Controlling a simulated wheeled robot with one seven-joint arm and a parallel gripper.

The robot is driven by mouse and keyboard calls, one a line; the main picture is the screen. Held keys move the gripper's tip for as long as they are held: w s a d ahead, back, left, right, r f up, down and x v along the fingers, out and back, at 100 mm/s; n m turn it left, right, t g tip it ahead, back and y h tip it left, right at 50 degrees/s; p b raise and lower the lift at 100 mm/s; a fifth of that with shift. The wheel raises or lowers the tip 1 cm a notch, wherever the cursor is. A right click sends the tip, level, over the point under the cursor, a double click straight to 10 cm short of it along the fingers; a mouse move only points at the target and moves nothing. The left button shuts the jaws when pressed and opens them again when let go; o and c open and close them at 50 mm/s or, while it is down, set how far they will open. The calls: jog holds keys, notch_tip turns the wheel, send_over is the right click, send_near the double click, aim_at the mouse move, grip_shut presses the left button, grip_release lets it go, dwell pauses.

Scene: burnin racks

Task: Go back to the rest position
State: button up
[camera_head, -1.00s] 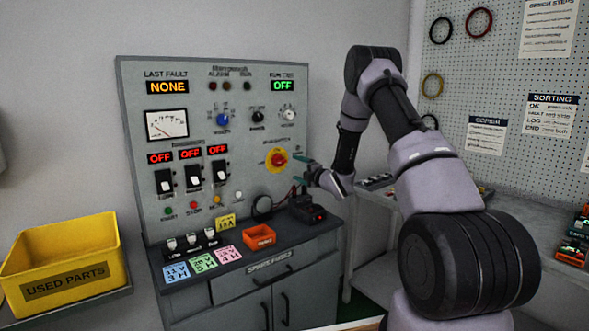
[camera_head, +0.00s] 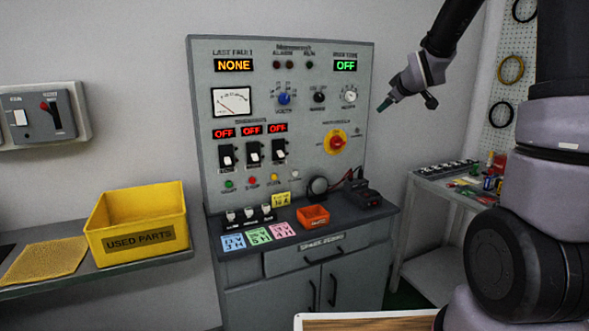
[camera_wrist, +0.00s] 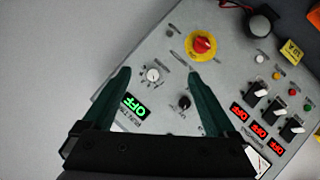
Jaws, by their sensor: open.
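My gripper (camera_head: 384,104) is raised to the right of the grey control panel (camera_head: 380,60) in the head view, apart from it. In the wrist view my gripper (camera_wrist: 160,85) shows two green fingers spread wide with nothing between them. Beyond the fingers lies the panel face, tilted in that view, with a red and yellow rotary switch (camera_wrist: 202,45). The switch also shows in the head view (camera_head: 335,142). The panel displays read NONE and OFF, and three red displays below also read OFF.
A yellow USED PARTS bin (camera_head: 140,222) stands on the left shelf beside a tan mat (camera_head: 43,262). An orange tray (camera_head: 313,217) and coloured cards sit on the panel's ledge. A side bench (camera_head: 425,205) with small parts stands at the right.

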jog(key=s+a+m+g, duration=0.1)
jog(key=s+m, duration=0.3)
jog(key=s, duration=0.8)
jog(key=s+a+r+m+g+y, duration=0.1)
jog(key=s+a+m+g, duration=0.1)
jog(key=s, duration=1)
jog(key=s+a+r+m+g+y, duration=0.1)
jog(key=s+m, duration=0.5)
jog(key=s, duration=0.6)
jog(key=shift+a+m+g, duration=0.3)
jog(key=shift+a+g, duration=0.4)
jog(key=shift+g, duration=0.3)
jog(key=shift+r, duration=0.1)
